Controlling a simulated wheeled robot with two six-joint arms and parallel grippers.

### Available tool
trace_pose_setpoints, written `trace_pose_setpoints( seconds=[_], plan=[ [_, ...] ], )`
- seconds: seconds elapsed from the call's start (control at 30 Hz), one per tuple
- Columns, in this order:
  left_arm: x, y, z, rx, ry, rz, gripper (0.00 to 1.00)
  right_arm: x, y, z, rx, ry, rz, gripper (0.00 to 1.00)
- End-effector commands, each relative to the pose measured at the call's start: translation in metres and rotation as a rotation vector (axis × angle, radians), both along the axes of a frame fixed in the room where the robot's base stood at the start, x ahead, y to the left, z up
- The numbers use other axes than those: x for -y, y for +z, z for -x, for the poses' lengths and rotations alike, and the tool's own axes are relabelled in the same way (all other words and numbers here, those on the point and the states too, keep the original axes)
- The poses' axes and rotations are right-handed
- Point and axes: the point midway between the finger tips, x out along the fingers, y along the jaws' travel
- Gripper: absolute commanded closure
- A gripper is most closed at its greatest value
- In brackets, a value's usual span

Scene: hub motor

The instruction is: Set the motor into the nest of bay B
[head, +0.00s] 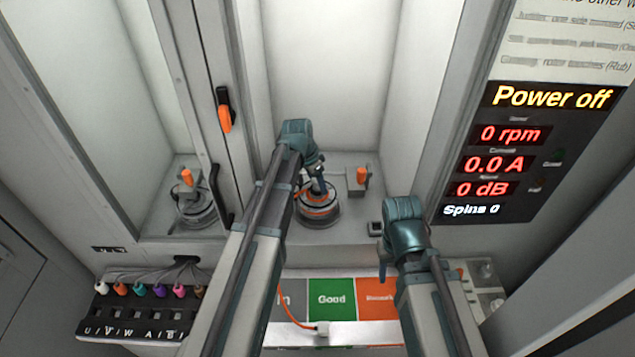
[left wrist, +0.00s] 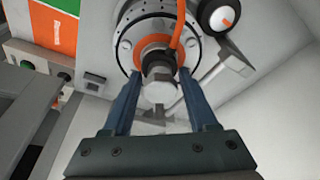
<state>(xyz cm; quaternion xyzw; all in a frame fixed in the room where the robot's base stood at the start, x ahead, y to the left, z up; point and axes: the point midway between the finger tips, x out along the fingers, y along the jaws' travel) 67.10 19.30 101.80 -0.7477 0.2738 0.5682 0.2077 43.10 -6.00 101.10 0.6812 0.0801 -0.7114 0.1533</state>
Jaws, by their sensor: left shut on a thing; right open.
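The motor (head: 319,213) is a round grey hub motor with an orange ring and an orange cable. It is low in the middle bay, at the bay floor; whether it is fully seated in a nest is hidden. My left gripper (head: 314,184) is shut on the motor's axle from above. In the left wrist view the axle end (left wrist: 160,90) is between the two blue fingers, with the motor's flange (left wrist: 125,48) beyond. My right gripper (head: 388,255) is open and empty above the front ledge, right of the motor. I cannot read which bay is B.
An orange-knobbed clamp (head: 361,177) stands just right of the motor. The left bay holds another fixture (head: 195,205) behind a framed panel with a black handle (head: 218,195). In front are colored plugs (head: 139,290), a Good panel (head: 331,300) and a cable plug (head: 322,328). The display reads Power off.

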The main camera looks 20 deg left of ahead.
Motion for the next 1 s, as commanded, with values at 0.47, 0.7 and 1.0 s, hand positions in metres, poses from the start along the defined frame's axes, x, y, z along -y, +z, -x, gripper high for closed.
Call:
trace_pose_setpoints(
  seconds=[0.47, 0.7, 1.0],
  plan=[
    [0.0, -0.007, 0.0, 0.001, 0.0, 0.001, 1.0, 0.0, -0.007, 0.0, 0.0, 0.0, 0.0, 0.5],
    [0.0, -0.011, 0.0, 0.001, 0.0, 0.001, 1.0, 0.0, -0.011, 0.0, 0.0, 0.0, 0.0, 0.5],
    [0.0, -0.011, 0.0, 0.001, 0.0, 0.001, 1.0, 0.0, -0.011, 0.0, 0.0, 0.0, 0.0, 0.5]
  ],
)
